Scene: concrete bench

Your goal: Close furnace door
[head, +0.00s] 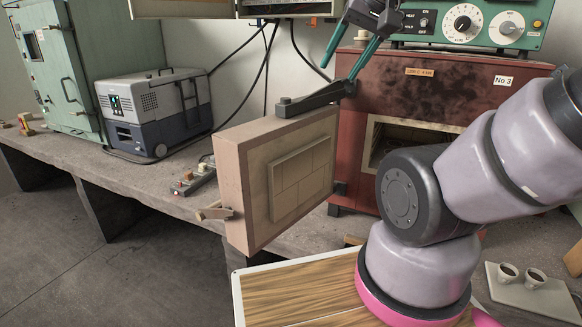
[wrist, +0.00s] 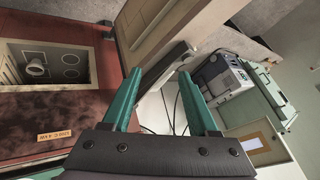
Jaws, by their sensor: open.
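The red-brown furnace (head: 350,150) stands on the bench. Its front opening (head: 387,135) shows dark inside, partly hidden by my arm. The furnace door (head: 236,185), a thick beige slab with a panelled inner face, stands swung wide open to the left. A lever handle (head: 214,213) juts from its left edge. A dark grey hinge bar (head: 318,97) runs along the door's top towards the furnace. My gripper (head: 338,72) is open and empty above that bar. In the wrist view, the bar (wrist: 172,62) lies beyond the teal fingertips (wrist: 160,72); I cannot tell whether they touch.
A green control panel (head: 470,22) tops the furnace. A grey-blue portable box (head: 155,110) and green cabinet stand back left. A small switch box (head: 193,180) lies left of the door. Two cups sit on a white tray (head: 535,297) at right. Cables hang behind.

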